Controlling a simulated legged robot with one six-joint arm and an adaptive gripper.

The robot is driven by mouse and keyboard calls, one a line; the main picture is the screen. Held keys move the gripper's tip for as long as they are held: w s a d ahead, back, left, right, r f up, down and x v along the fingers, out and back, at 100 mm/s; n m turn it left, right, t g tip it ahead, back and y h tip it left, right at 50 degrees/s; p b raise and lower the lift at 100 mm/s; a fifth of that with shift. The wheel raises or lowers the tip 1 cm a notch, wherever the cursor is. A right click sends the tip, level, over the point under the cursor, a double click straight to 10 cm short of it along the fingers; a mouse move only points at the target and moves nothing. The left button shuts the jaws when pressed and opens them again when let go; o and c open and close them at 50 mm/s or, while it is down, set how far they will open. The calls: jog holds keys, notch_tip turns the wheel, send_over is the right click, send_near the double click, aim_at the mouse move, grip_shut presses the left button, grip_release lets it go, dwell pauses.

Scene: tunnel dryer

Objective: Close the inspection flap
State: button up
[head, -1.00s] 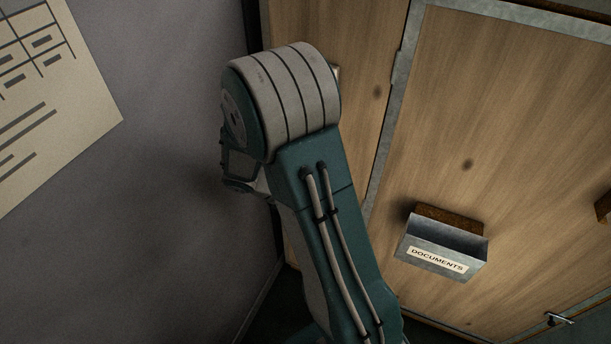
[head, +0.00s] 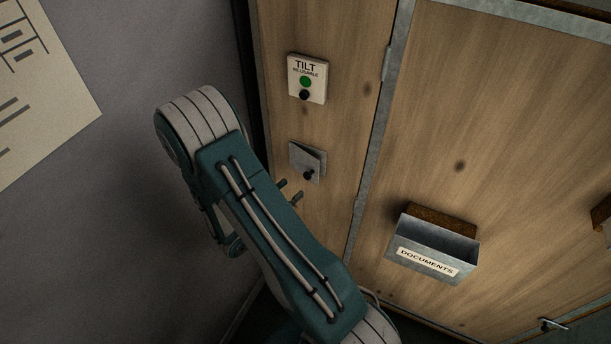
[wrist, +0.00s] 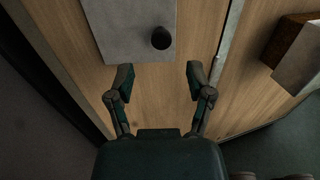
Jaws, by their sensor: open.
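The inspection flap (head: 299,163) is a small grey metal plate with a dark round knob (head: 308,175), on the wooden panel below the tilt indicator. It appears ajar, with a angled edge showing at its right side. In the wrist view the flap (wrist: 122,32) fills the top middle, with its knob (wrist: 161,38) near the lower right corner. My gripper (wrist: 160,78) is open and empty, its two fingers spread just below the flap's lower edge, with the knob roughly centred above the gap. In the head view my gripper's fingertips (head: 290,191) show just below the flap; my arm hides the rest.
A white tilt indicator (head: 307,79) with a green dot is fixed above the flap. A grey documents box (head: 432,252) sticks out from the wooden door at right. A metal strip (head: 377,130) separates the panels. A grey wall with a paper chart (head: 38,85) stands at left.

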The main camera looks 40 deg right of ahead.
aim_at(305, 177)
jog(key=d, duration=0.6)
jog(key=shift+w+d, duration=0.35)
jog(key=shift+a, duration=0.1)
grip_shut()
